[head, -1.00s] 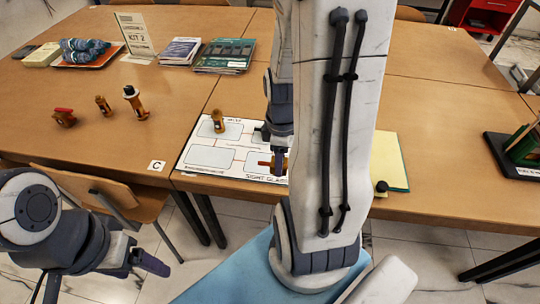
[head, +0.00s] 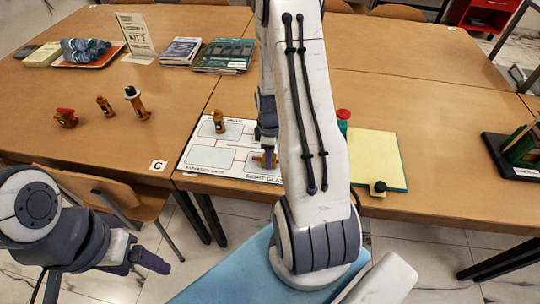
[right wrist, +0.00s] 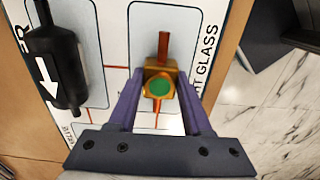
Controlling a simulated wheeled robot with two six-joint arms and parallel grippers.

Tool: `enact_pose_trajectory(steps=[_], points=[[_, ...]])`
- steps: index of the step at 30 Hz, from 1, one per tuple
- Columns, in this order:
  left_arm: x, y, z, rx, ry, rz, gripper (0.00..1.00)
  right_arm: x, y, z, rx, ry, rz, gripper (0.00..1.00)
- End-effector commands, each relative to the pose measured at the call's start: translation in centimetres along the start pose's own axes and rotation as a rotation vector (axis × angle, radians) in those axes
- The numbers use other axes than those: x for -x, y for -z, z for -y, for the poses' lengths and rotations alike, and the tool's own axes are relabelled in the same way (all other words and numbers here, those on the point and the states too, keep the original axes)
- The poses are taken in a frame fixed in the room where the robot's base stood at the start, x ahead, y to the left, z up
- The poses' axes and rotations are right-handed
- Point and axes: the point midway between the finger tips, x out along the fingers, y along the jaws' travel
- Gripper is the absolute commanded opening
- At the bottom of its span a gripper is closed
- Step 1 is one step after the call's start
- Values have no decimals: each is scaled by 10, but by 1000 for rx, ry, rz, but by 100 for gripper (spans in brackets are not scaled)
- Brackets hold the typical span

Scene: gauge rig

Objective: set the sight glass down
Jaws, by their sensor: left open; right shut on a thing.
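The sight glass (right wrist: 159,86) is a small brass block with a green round window and copper stubs at its ends. My right gripper (right wrist: 158,96) is shut on it over the white printed mat (right wrist: 112,50), at the outlined box marked SIGHT GLASS. I cannot tell whether it touches the mat. In the head view the sight glass (head: 258,160) shows partly below my right gripper (head: 266,158), at the mat's right part; my arm hides some of the mat. My left gripper (head: 150,262) is open and empty, low at the left, away from the table.
A black filter with a white arrow (right wrist: 56,68) lies beside the sight glass. A brass part (head: 218,122) stands on the mat. Several brass fittings (head: 105,106) stand on the left table. A yellow pad (head: 375,160) and a red-topped green item (head: 343,120) are right of my arm.

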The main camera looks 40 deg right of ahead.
Motion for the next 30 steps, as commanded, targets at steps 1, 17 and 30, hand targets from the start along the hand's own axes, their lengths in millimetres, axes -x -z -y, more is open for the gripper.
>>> enact_pose_trajectory(steps=[1,17,30], points=[[0,0,0,0,0,0,76,0,0,-1,0,-2,-1,0],[-2,0,0,0,0,0,76,-3,0,0,0,-1,-1,79],[1,0,0,0,0,0,76,34,1,-2,0,-9,-3,79]])
